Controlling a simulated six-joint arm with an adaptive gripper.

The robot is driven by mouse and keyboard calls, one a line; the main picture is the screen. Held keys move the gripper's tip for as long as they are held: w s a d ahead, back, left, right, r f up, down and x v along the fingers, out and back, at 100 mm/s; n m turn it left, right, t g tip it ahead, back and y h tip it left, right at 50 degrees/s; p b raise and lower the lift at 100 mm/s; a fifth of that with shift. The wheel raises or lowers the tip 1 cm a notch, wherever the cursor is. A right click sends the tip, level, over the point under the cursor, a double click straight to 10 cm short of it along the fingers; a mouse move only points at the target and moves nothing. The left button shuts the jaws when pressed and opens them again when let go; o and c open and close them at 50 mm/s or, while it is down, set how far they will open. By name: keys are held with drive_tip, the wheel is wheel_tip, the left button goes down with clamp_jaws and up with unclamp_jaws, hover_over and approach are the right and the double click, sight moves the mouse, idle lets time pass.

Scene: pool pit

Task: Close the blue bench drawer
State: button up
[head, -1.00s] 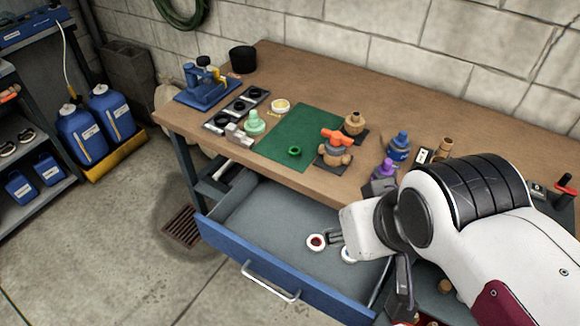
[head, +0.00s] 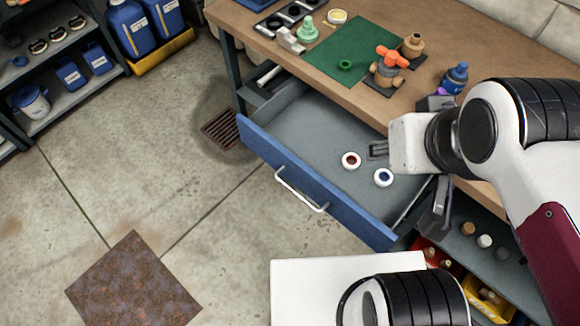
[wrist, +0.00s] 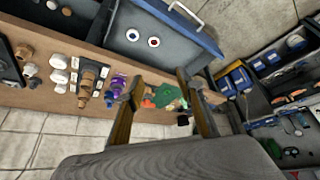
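The blue bench drawer (head: 325,192) is pulled well out from under the wooden bench, with its pale handle (head: 300,190) on the front face. It also shows at the top of the wrist view (wrist: 178,25). Inside lie a white ring with a red centre (head: 351,160) and a white ring with a blue centre (head: 383,177). My gripper (wrist: 160,78) is open and empty, its two fingers apart in the wrist view. In the head view it is over the right rear part of the drawer, away from the handle.
A floor drain (head: 221,130) and a rusty plate (head: 133,280) lie left. The floor before the drawer is otherwise clear.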

drive_tip(key=shift+a, duration=0.15)
clamp_jaws()
drive_tip(key=w+a+f+n+g+h, duration=0.1)
drive_tip(key=w+a+f+n, duration=0.6)
drive_tip(key=a, duration=0.3)
drive_tip(key=w+a+f+n+g+h, duration=0.15)
drive_tip(key=w+a+f+n, duration=0.25)
drive_tip(key=a+f+n, duration=0.5)
drive_tip(key=w+a+f+n+g+h, duration=0.1)
drive_tip(key=w+a+f+n+g, duration=0.1)
drive_tip(key=w+a+f+n, duration=0.6)
drive_tip(key=w+a+n+t, duration=0.2)
drive_tip(key=w+a+n, duration=0.1)
drive_tip(key=a, duration=0.4)
drive_tip(key=shift+a+f, duration=0.3)
drive_tip(key=shift+a, duration=0.1)
drive_tip(key=shift+w, duration=0.1)
